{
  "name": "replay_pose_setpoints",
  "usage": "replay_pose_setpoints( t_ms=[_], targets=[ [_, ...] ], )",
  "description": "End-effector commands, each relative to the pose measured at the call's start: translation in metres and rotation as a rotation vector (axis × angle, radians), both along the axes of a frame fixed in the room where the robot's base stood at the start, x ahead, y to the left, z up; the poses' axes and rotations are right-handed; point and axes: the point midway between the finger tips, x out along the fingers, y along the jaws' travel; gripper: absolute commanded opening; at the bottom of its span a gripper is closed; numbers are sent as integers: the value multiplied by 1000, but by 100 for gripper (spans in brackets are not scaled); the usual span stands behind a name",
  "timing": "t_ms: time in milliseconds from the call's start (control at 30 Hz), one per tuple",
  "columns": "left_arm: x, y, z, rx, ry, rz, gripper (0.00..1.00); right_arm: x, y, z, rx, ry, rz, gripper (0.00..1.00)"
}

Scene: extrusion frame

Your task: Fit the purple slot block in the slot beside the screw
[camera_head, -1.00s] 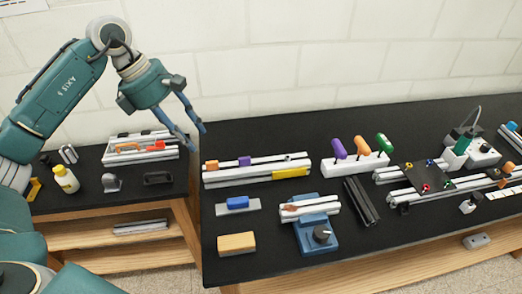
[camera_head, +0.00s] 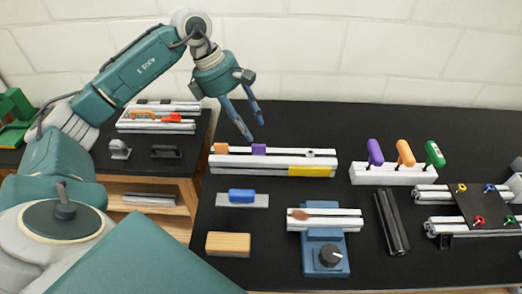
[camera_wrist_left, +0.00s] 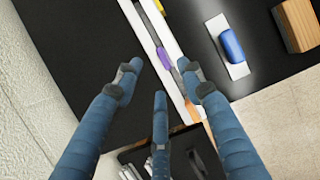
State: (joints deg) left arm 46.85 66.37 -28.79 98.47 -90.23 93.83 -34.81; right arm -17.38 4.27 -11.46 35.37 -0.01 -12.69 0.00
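The purple slot block (camera_head: 259,149) sits on the back rail of a silvery slotted extrusion (camera_head: 232,165) at the left of the black table. In the left wrist view the purple block (camera_wrist_left: 163,57) lies in the slot, between the outer fingertips as seen from there. A small dark-topped piece, perhaps the screw (camera_head: 311,153), stands on the same rail to its right. My left gripper (camera_head: 253,131) is above and behind the extrusion, close to the purple block in the head view. Its fingers (camera_wrist_left: 160,75) are spread and empty. My right gripper is out of view.
An orange block (camera_head: 221,148) is left of the purple one; a yellow piece (camera_head: 312,171) is on the extrusion's front. In front are a blue-handled tool (camera_head: 242,196), a wooden block (camera_head: 228,244) and a blue fixture (camera_head: 325,255). Coloured handles stand in a white holder (camera_head: 385,176).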

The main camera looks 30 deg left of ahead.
Motion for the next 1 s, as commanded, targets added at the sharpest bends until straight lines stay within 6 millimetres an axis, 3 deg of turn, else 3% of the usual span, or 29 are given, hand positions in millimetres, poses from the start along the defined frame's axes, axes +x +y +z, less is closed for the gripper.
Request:
replay_pose_setpoints(
  t_ms=[267, 400, 600, 833, 1000],
  targets=[
    [4, -9, -22, -2, 3, -2, 39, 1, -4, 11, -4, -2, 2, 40],
    [6, -16, -40, -3, 6, -2, 39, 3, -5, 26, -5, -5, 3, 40],
    [12, -22, -63, -2, 1, -1, 39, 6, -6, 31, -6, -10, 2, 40],
    [12, -22, -65, -1, -1, 0, 39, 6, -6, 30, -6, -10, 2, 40],
    [12, -22, -65, -1, -1, 0, 7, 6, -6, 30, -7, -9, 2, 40]
  ],
)
